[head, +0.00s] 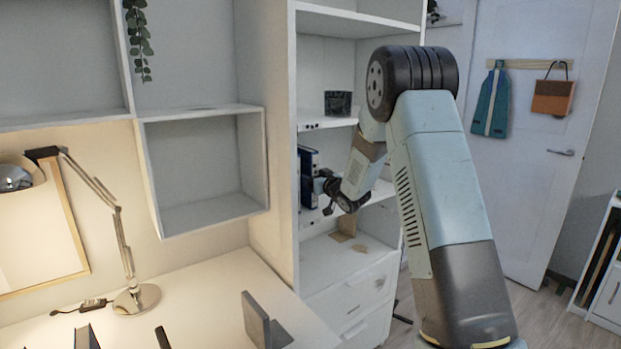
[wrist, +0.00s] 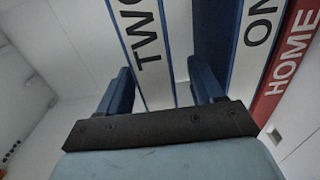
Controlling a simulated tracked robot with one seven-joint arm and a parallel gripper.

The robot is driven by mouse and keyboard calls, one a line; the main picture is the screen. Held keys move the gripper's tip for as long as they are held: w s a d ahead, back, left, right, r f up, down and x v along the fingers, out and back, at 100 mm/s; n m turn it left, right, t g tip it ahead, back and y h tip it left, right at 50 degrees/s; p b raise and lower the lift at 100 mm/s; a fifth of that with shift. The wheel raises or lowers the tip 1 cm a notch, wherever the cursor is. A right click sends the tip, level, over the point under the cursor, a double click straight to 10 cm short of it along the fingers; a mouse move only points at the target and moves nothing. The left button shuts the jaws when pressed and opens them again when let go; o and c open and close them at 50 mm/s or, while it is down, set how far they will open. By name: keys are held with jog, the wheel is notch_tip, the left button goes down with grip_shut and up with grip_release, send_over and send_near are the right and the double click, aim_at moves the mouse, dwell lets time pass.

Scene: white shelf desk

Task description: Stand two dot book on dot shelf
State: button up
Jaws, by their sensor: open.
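The TWO book (wrist: 150,45), a white spine with blue edges, is on the shelf in the wrist view. In the head view, blue books (head: 308,165) stand on the middle shelf board of the white unit, too small to read. My gripper (wrist: 163,88) is open, with one blue finger on each side of the TWO book's lower spine end. Whether the fingers touch it is unclear. In the head view my gripper (head: 322,190) is at those books, partly hidden by my arm. Small dark dots mark the upper shelf board's edge (head: 320,124) and the middle one's.
The ONE book (wrist: 255,45) and red HOME book (wrist: 292,55) are right of the TWO book. A dark box (head: 338,103) is on the upper board. A brown object (head: 344,228) is on the lower board. A desk with a lamp (head: 130,250) is at left.

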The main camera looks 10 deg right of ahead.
jog(key=v, duration=1.3)
jog(key=shift+s, duration=0.4)
jog(key=shift+d, duration=0.15)
